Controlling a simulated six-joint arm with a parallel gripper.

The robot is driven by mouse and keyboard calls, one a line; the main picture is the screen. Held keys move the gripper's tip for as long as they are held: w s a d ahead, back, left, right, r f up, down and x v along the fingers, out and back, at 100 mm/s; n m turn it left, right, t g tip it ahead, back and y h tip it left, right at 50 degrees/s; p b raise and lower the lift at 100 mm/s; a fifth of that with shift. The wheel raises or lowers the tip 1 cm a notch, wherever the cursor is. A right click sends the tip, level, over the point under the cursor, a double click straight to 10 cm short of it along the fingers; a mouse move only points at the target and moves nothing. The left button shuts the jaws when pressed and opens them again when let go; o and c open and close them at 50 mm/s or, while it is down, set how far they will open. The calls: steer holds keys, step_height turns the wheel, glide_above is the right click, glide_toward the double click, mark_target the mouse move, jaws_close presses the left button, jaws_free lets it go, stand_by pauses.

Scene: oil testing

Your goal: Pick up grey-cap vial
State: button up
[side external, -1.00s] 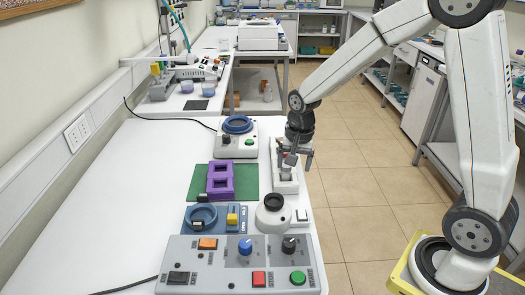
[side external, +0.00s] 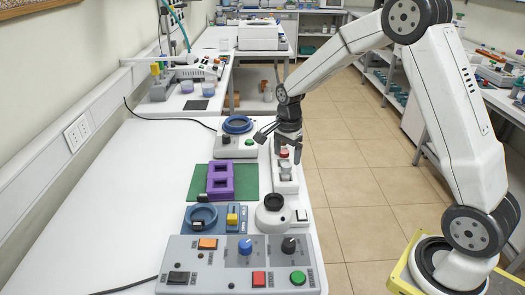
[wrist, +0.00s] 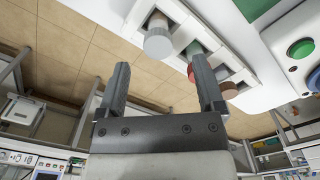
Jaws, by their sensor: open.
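The grey-cap vial (wrist: 158,42) stands in a white rack (wrist: 232,65) and shows cap-on in the wrist view, just beyond and between my fingertips. In the side view a grey-topped vial (side external: 284,173) stands in the white rack (side external: 287,187), nearer the camera than my gripper (side external: 288,148). My gripper (wrist: 160,66) is open and empty, with its two dark fingers apart. In the side view it hangs above the far part of the rack.
A red-topped item (side external: 284,153) is in the rack close to my fingers. The purple holder (side external: 220,180) on a green mat (side external: 251,178) is to the left. A grey device with a blue ring (side external: 237,140) stands behind. The left white tabletop (side external: 120,210) is clear.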

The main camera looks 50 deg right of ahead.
mark_target(286, 165)
steer(key=shift+f, duration=0.45)
steer(key=shift+a+f, duration=0.1)
steer(key=shift+f, duration=2.5)
jaws_close()
